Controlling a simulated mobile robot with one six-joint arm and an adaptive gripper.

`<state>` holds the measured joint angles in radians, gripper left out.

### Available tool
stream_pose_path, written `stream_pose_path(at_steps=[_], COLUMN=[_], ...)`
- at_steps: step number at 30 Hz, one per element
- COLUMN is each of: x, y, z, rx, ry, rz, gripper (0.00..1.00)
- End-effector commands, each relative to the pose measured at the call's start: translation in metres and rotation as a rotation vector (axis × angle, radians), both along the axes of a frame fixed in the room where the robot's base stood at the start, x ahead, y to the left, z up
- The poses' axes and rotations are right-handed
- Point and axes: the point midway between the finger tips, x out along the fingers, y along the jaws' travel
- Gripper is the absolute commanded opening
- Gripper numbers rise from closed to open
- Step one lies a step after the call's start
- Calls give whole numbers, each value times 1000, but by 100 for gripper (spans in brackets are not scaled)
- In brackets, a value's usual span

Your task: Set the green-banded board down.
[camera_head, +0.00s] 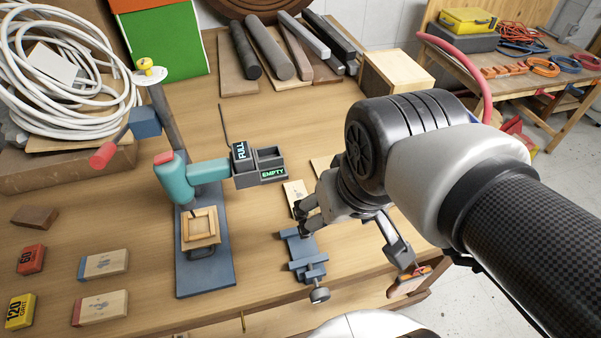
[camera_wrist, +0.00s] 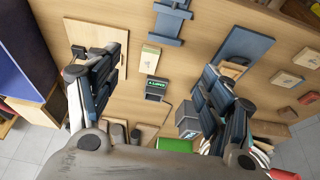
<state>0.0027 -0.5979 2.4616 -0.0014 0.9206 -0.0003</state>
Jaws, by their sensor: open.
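A small pale wooden board (camera_head: 297,197) lies flat on the workbench between the blue clamp and the FULL/EMPTY trays. In the wrist view a board there (camera_wrist: 150,57) shows a yellow-green edge; I cannot tell surely that this is the green-banded one. My gripper (camera_head: 355,240) is open above the bench's front right, its fingers spread wide. In the wrist view nothing is held between the fingers (camera_wrist: 155,85). One finger hangs near an orange-edged block (camera_head: 408,287) at the bench's right corner; whether they touch is unclear. Another pale board (camera_head: 321,167) is partly hidden behind my wrist.
A teal press (camera_head: 180,183) on a blue plate (camera_head: 205,275) and the trays (camera_head: 258,165) stand left. Several banded blocks, including one (camera_head: 104,264), lie at the left. A coiled white hose (camera_head: 60,80) is back left.

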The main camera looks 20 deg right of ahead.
Motion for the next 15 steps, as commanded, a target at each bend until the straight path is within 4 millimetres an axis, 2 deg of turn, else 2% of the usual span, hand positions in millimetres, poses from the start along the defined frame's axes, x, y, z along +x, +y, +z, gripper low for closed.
stream_pose_path(at_steps=[1, 3, 7, 11, 15], x=[17, 41, 87, 131, 174], y=[0, 0, -1, -1, -1], z=[9, 14, 13, -1, -28], rx=[0, 0, 0, 1, 1], ry=[31, 66, 129, 192, 259], rz=[0, 0, 0, 1, 1], gripper=[73, 73, 73, 73, 73])
